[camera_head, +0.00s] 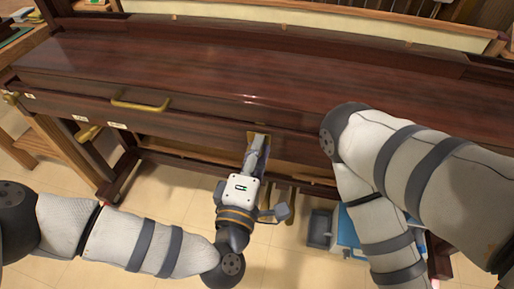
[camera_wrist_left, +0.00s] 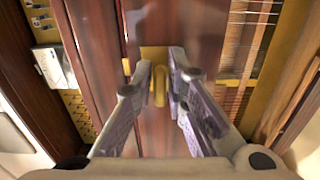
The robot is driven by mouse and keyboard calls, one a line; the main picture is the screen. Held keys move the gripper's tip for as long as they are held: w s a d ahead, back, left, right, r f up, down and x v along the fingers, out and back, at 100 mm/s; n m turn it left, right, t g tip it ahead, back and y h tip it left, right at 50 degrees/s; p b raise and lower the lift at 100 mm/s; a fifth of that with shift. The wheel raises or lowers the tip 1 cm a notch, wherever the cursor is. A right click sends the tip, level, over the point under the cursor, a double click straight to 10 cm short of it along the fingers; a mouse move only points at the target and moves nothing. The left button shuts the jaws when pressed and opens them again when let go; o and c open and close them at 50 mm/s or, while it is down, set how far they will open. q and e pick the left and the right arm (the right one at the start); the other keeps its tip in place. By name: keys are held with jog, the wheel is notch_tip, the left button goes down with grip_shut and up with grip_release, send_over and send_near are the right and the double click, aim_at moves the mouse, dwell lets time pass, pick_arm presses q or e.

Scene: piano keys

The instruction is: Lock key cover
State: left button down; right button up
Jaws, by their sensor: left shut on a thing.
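The piano's dark red-brown key cover (camera_head: 200,65) lies across the head view and looks closed. A brass lock piece (camera_wrist_left: 159,86) with a rounded knob sits on a brass plate on the dark wood. The plate also shows at the front edge in the head view (camera_head: 262,132). My left gripper (camera_wrist_left: 161,78) is shut on the knob of the lock piece, with a finger on each side. In the head view my left gripper (camera_head: 259,143) reaches up to the piano front. My right arm crosses the right side; its gripper is not seen.
A brass handle (camera_head: 140,104) is on the piano front to the left. White labels (camera_head: 117,125) are near it. A blue box (camera_head: 345,233) is on the tiled floor, partly behind my right arm. Brass pedals (camera_head: 292,205) show below. Open floor (camera_head: 180,190) lies left of the gripper.

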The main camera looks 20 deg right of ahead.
pick_arm(q)
jog(key=c, duration=1.7)
grip_release()
jog(key=v, duration=1.2)
